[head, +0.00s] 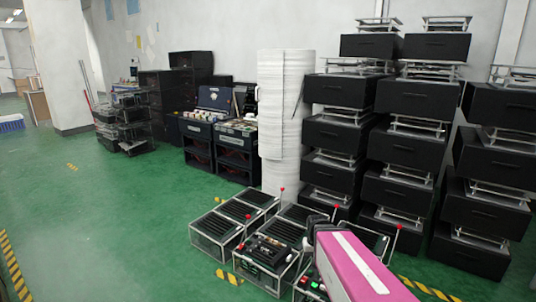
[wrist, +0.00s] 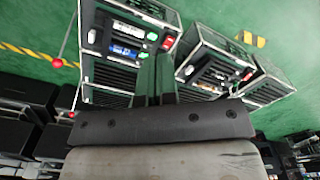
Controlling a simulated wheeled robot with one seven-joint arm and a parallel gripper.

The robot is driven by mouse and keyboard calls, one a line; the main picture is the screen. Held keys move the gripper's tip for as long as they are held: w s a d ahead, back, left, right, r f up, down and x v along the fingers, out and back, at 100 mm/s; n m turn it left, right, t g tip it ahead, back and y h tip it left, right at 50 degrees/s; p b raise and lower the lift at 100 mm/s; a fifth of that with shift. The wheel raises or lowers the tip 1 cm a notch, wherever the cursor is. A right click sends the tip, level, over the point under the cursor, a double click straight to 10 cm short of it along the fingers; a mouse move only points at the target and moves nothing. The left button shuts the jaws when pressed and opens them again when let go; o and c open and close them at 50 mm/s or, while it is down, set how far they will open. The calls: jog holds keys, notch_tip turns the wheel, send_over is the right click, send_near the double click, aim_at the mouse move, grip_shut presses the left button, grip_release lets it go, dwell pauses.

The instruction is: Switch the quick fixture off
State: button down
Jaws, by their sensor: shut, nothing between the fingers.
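Several clear-sided fixtures with dark tops stand close together on the floor in the head view, some with upright red-knobbed levers. One fixture (head: 268,252) has small red and green spots on its front; another (head: 308,287) is partly hidden by my pink arm. I cannot tell which is the quick fixture. My gripper (head: 318,226) is dark and sits over the right part of the group. In the wrist view my gripper (wrist: 155,78) is shut and empty, its fingers over a fixture (wrist: 125,42) with a red-knobbed lever (wrist: 58,63) at its left. A second fixture (wrist: 213,65) is at right.
Tall stacks of black cases (head: 340,90) stand behind the fixtures at right. A white wrapped column (head: 284,110) and dark carts (head: 235,152) are behind at the middle. The green floor (head: 110,220) at left is clear. Yellow-black tape (head: 228,277) marks the floor.

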jog(key=s+r, duration=0.3)
jog(key=shift+s+r, duration=0.15)
jog(key=shift+s, duration=0.1)
